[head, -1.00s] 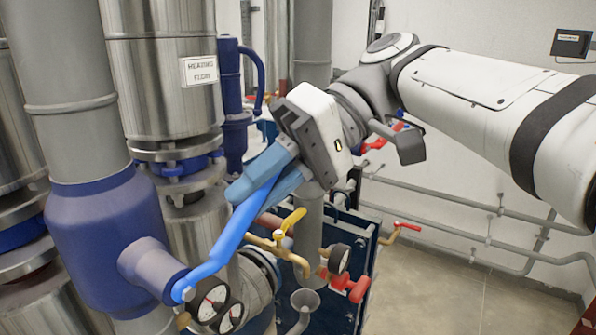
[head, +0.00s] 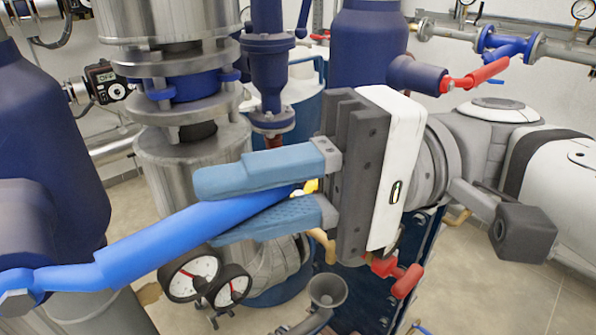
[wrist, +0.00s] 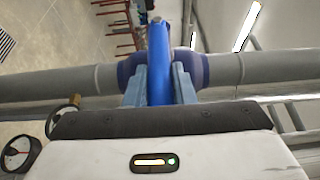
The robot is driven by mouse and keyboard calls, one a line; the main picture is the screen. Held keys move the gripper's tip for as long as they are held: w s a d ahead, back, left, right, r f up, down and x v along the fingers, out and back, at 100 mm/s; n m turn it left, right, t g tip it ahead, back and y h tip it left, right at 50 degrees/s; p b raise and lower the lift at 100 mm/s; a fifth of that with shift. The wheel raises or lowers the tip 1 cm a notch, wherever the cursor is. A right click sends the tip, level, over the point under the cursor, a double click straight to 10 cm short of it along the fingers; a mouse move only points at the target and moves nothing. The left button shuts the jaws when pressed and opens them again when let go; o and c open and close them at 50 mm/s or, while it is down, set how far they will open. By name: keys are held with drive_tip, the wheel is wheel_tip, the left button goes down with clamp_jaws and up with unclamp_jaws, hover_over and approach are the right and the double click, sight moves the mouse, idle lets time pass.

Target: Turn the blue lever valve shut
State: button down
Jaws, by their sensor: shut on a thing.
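The bright blue lever (head: 150,244) runs from its pivot at the lower left up and right to my gripper (head: 208,212). It slants at a shallow angle. Its pivot end joins the dark blue valve body (head: 60,160) at the left edge. My gripper's two light blue fingers lie above and below the lever's free end and are shut on it. In the wrist view the lever (wrist: 158,55) stands between the two fingers (wrist: 159,85), with the blue valve body (wrist: 200,69) behind it. The lever's tip is hidden between the fingers.
Two round gauges (head: 195,274) hang just below the lever. A steel column (head: 165,50) with flanges stands behind it. Red handles (head: 400,275) lie below my gripper, and another red lever (head: 474,76) is at upper right. A grey funnel (head: 327,291) sits below.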

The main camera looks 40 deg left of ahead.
drive_tip(key=shift+f, duration=0.15)
drive_tip(key=c, duration=1.6)
unclamp_jaws()
drive_tip(key=shift+s, duration=0.15)
drive_tip(key=shift+o, duration=0.8)
drive_tip(key=shift+s+a, duration=0.15)
drive_tip(key=shift+s, duration=0.05)
drive_tip(key=shift+o, duration=1.2)
drive_tip(key=shift+w, duration=0.1)
drive_tip(key=shift+w, duration=0.1)
drive_tip(key=p+v, duration=0.4)
drive_tip(key=v, duration=0.3)
drive_tip(key=shift+w, duration=0.25)
drive_tip(key=shift+d, duration=0.25)
